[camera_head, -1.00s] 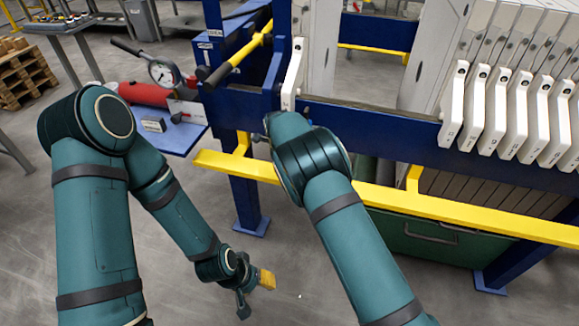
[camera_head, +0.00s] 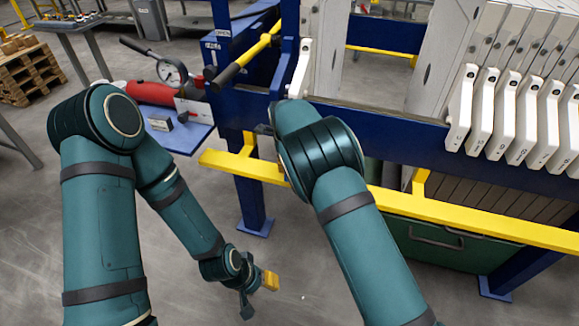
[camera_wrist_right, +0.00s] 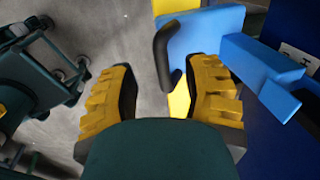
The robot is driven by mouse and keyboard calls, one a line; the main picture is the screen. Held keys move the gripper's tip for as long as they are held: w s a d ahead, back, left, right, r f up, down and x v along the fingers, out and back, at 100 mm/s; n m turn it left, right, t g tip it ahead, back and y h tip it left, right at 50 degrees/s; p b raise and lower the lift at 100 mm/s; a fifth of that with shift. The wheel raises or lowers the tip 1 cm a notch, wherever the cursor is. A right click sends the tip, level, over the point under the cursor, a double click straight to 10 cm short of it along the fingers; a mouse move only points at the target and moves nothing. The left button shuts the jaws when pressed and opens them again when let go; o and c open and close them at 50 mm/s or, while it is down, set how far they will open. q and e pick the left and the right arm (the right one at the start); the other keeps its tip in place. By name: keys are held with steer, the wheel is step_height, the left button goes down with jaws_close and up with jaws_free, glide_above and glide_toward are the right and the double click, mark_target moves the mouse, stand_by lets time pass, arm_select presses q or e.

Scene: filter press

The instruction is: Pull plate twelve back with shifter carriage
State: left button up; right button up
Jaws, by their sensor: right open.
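Several white plate handles (camera_head: 523,120) hang in a row on the blue rail at the right of the head view. One more white handle (camera_head: 299,70) stands apart near the left end. I cannot tell which plate is twelve. In the right wrist view, a blue block with a black bent handle (camera_wrist_right: 163,52) looks like the shifter carriage. My right gripper (camera_wrist_right: 170,82) is open, with the handle's lower end between its yellow fingers; I cannot tell if they touch. In the head view my own arm hides this gripper. My left gripper (camera_head: 268,281) hangs low over the floor.
A yellow rail (camera_head: 460,219) runs along the press front, above a green bin (camera_head: 437,240).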

step_height(320, 180, up, 7)
steer(key=s, duration=0.1)
steer(key=shift+s+a, duration=0.15)
steer(key=shift+s, duration=0.05)
steer(key=shift+s, duration=0.1)
stand_by(0.4)
